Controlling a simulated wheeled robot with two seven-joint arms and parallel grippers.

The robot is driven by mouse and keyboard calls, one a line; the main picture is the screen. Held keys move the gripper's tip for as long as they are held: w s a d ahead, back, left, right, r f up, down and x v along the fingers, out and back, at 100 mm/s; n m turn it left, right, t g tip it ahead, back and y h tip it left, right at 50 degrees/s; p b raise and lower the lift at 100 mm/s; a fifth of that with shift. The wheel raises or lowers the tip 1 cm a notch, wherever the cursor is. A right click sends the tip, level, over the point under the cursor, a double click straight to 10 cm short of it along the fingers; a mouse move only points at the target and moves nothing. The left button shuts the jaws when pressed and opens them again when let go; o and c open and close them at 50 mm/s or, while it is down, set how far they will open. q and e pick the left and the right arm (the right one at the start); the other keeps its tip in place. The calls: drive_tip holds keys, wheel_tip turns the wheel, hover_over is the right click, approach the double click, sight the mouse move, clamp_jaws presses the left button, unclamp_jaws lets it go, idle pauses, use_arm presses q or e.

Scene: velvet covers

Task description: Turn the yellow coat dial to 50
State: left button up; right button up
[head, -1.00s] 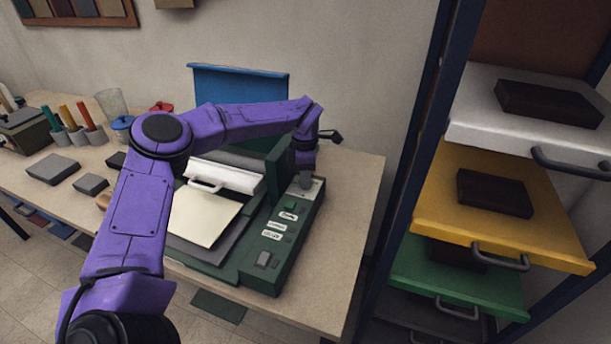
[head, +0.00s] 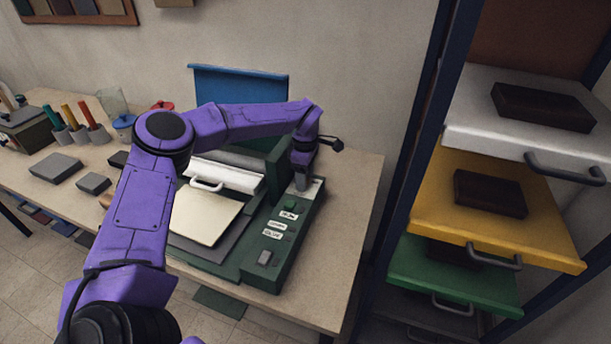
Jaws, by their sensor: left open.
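The dark green machine (head: 256,274) stands on the bench, with a control strip along its right side. The strip carries several small white labels (head: 276,226) and a grey control (head: 265,258) at its near end. The label text is too small to read, and I cannot make out a yellow dial. My purple left arm reaches over the machine. My left gripper (head: 302,183) points down at the far end of the strip and is open. It hides what lies under it, and I cannot tell whether it touches anything. My right gripper is out of view.
Cream sheets (head: 203,216) lie on the machine below a white roller with a handle (head: 208,184). Cups with coloured sticks (head: 80,134) and grey blocks (head: 56,168) stand at left. A rack with white, yellow (head: 440,216) and green drawers stands at right. Bench right of the machine is clear.

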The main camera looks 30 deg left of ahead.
use_arm(q)
wheel_tip(320, 180, up, 10)
drive_tip(key=b, duration=0.2)
drive_tip(key=shift+r, duration=0.25)
drive_tip(key=shift+r, duration=0.15)
